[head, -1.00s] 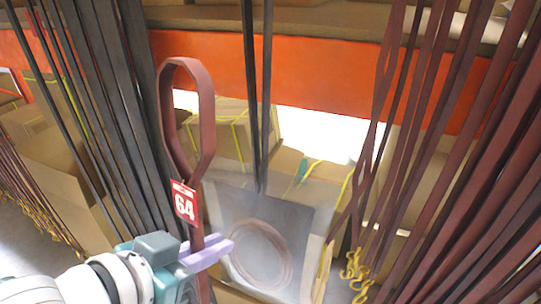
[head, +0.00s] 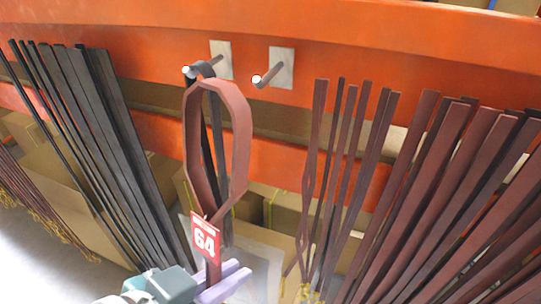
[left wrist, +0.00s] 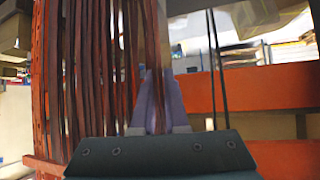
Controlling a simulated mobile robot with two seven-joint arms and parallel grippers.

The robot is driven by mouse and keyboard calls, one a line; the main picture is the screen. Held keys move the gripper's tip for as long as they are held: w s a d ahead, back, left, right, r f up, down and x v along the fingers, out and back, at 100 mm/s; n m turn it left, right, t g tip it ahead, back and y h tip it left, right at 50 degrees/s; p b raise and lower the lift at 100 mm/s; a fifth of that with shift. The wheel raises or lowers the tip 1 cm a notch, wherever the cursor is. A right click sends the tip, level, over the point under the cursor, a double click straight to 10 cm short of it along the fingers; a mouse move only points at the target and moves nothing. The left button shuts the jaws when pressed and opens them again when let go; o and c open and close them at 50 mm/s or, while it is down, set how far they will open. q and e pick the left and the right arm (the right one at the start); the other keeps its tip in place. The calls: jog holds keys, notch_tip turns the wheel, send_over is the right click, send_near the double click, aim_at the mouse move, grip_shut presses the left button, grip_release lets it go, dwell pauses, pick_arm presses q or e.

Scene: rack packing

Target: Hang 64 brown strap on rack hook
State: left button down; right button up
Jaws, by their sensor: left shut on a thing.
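The brown strap (head: 241,122) with a red tag marked 64 (head: 205,240) stands upright in the head view, its open loop at the top. My left gripper (head: 222,284) is shut on the strap below the tag. The left wrist view shows its purple fingers (left wrist: 158,105) around a brown strap. The loop's top is just below and in front of two metal hooks on the orange rack beam. The left hook (head: 189,71) has a black strap hanging on it. The right hook (head: 259,80) is bare. My right gripper is not seen.
Black straps (head: 85,130) hang in a row to the left. Several brown straps (head: 450,170) hang close together to the right. The orange beam (head: 400,50) runs across behind. Cardboard boxes (head: 40,150) lie behind and below the straps.

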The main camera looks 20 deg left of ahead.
pick_arm(q)
jog(key=w+b, duration=0.2)
jog(key=w, duration=0.1)
jog(key=w+f+b, duration=0.1)
jog(key=w+b, duration=0.1)
jog(key=w, duration=0.1)
jog(key=w+b, duration=0.2)
jog(key=w, duration=0.2)
jog(key=shift+d+f, duration=0.15)
jog(key=shift+f, duration=0.5)
jog(key=shift+w, duration=0.1)
dwell(0.7)
jog(key=c, duration=0.9)
grip_release()
jog(key=shift+o, duration=0.2)
